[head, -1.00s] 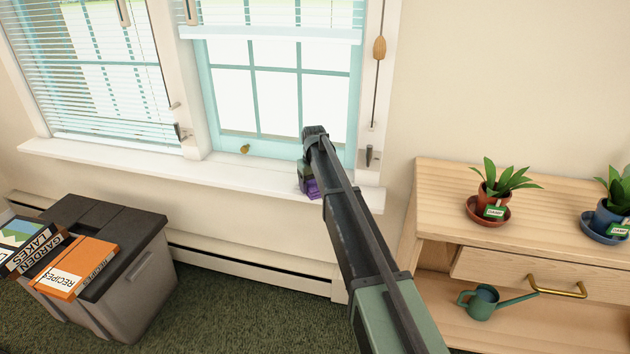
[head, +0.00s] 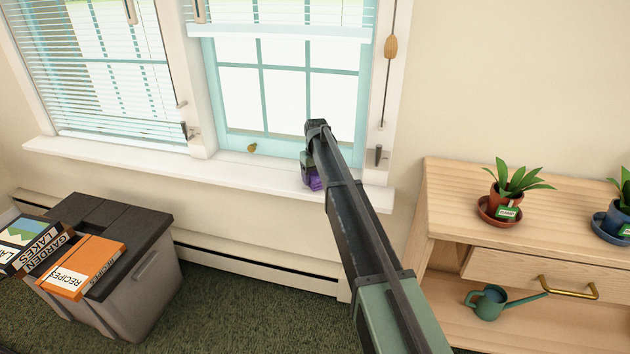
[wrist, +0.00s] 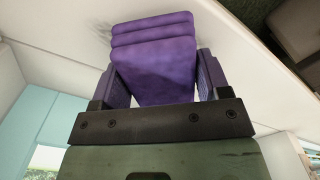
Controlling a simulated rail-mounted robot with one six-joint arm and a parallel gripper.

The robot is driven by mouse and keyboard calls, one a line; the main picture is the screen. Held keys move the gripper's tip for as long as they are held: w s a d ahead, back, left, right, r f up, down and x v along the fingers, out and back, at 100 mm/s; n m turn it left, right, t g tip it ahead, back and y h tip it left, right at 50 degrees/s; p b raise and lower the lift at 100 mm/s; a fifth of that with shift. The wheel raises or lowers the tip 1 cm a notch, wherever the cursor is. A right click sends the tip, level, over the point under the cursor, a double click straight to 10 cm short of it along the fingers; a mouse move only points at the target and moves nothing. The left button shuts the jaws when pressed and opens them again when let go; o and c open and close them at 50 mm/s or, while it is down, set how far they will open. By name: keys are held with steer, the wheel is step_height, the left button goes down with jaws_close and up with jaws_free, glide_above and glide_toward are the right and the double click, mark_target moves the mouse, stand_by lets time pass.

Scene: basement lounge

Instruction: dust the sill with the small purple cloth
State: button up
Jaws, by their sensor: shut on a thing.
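The small purple cloth (head: 315,181) is folded in layers and held in my gripper (wrist: 160,75), whose two jaws are shut on its sides in the wrist view. In the head view my gripper is over the right part of the white window sill (head: 120,157), in front of the right window. The cloth is at the sill surface, but I cannot tell whether it presses on it. Part of the cloth and the sill behind is hidden by my arm. The wrist view also shows the sill (wrist: 70,30) beside and beyond the cloth.
A small brass-coloured piece (head: 252,147) is at the back of the sill, left of my gripper. A wooden cabinet (head: 450,190) with potted plants (head: 508,203) and a watering can (head: 489,302) stands right. A grey bin (head: 150,285) with books (head: 83,266) stands lower left.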

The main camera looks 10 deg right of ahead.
mark_target(312, 183)
steer(key=shift+w+d, duration=0.25)
steer(key=shift+w, duration=0.25)
steer(key=shift+w+d, duration=0.2)
steer(key=shift+w, duration=0.25)
steer(key=shift+s+a, duration=0.45)
steer(key=shift+s, duration=0.5)
steer(key=shift+s+a, duration=0.45)
steer(key=shift+s, duration=0.5)
steer(key=shift+s+a, duration=0.45)
steer(key=shift+s, duration=0.5)
steer(key=shift+s+a+r+p, duration=0.2)
steer(key=shift+s+r+p, duration=0.05)
steer(key=shift+r+p, duration=0.4)
step_height(312, 183, up, 6)
steer(key=p, duration=0.6)
steer(key=shift+r, duration=0.15)
